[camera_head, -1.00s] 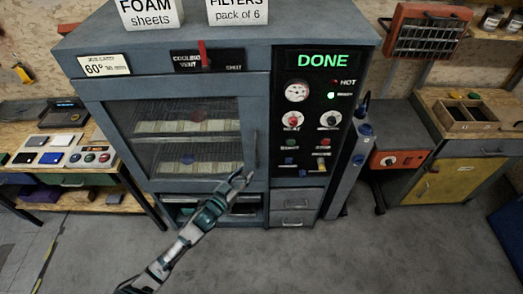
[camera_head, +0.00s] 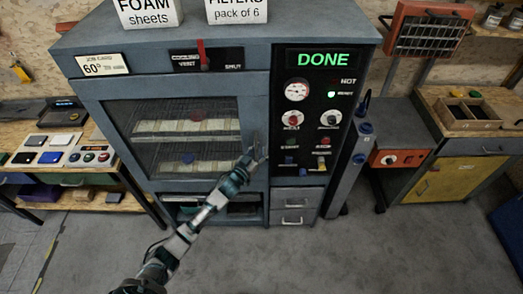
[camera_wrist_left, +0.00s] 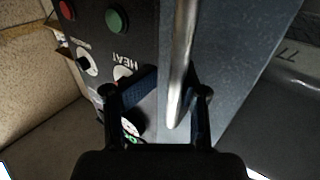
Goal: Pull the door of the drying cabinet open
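The drying cabinet (camera_head: 90,45) stands ahead of me. Its windowed door (camera_head: 122,170) looks shut, with trays of pale sheets behind the glass. The upright door handle (camera_head: 256,138) is at the door's right side, partly hidden by my left gripper (camera_head: 257,156). In the left wrist view the metal handle (camera_wrist_left: 182,65) runs down between the two dark fingers of the gripper (camera_wrist_left: 157,98), closer to the right finger. The fingers are apart, so the gripper is open; I cannot tell whether either finger touches the handle. My right gripper is not in view.
The black control panel (camera_head: 313,110) right of the door reads DONE. A grey cylinder (camera_head: 345,175) stands right of the cabinet. Workbenches flank it, the left with a button board (camera_head: 75,150), the right with a wooden tray (camera_head: 466,116). The floor (camera_head: 330,255) in front is clear.

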